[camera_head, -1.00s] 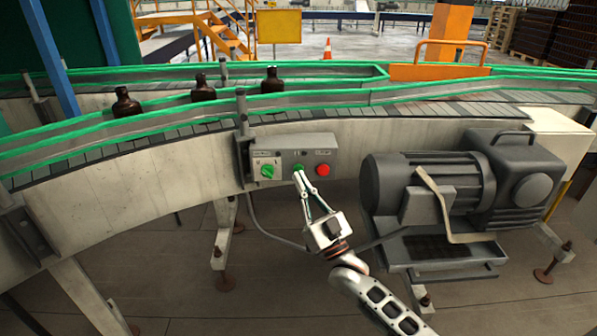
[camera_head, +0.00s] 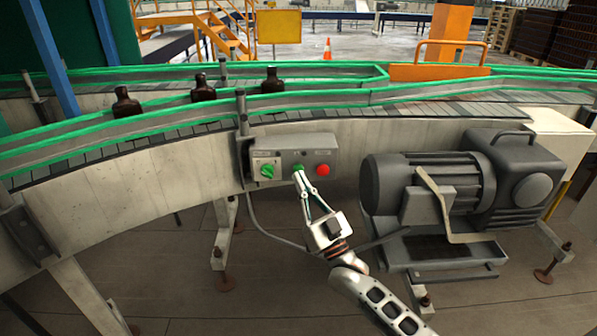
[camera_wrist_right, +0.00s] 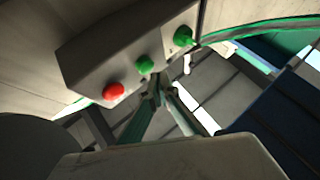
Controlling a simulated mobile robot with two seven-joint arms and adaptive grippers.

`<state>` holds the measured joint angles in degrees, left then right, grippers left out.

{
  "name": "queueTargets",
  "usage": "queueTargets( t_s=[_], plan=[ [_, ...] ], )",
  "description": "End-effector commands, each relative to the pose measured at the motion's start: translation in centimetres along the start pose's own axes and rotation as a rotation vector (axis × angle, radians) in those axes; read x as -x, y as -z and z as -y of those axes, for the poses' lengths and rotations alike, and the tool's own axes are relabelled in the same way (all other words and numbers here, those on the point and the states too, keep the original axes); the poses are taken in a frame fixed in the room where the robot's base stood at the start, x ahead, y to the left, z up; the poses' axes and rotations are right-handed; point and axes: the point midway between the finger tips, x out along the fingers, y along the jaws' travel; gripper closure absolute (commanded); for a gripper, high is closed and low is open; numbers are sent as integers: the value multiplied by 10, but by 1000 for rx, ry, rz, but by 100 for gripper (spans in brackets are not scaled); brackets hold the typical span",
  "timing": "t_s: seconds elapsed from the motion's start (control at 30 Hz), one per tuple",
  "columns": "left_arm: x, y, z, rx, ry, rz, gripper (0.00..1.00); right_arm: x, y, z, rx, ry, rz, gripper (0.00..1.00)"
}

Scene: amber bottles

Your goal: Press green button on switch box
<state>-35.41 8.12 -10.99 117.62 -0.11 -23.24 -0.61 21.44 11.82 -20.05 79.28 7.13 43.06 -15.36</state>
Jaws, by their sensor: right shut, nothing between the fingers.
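The grey switch box (camera_head: 283,147) is mounted on the side of the conveyor. It carries a green rotary knob (camera_head: 267,171) on the left, a green button (camera_head: 298,167) in the middle and a red button (camera_head: 323,170) on the right. My right gripper (camera_head: 299,174) is shut and empty, its fingertips just below the green button in the head view. In the right wrist view the green button (camera_wrist_right: 145,67) shows just beyond the fingertips (camera_wrist_right: 158,76), with the red button (camera_wrist_right: 113,91) to its left. Whether the tips touch the button I cannot tell. My left gripper is not in view.
A grey motor (camera_head: 425,185) stands right of the box, close to my right arm. A cable (camera_head: 262,228) hangs below the box. Brown bottles (camera_head: 203,88) stand on the conveyor (camera_head: 130,150) above. The floor below is mostly open.

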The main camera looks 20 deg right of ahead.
Motion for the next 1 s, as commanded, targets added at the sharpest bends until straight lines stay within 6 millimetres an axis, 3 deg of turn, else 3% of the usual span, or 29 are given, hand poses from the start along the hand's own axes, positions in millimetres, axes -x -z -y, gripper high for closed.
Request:
queueTargets(
  t_s=[1.0],
  plan=[
    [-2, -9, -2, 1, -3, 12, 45, -8, -6, -6, 0, 0, 0, 100]
  ],
)
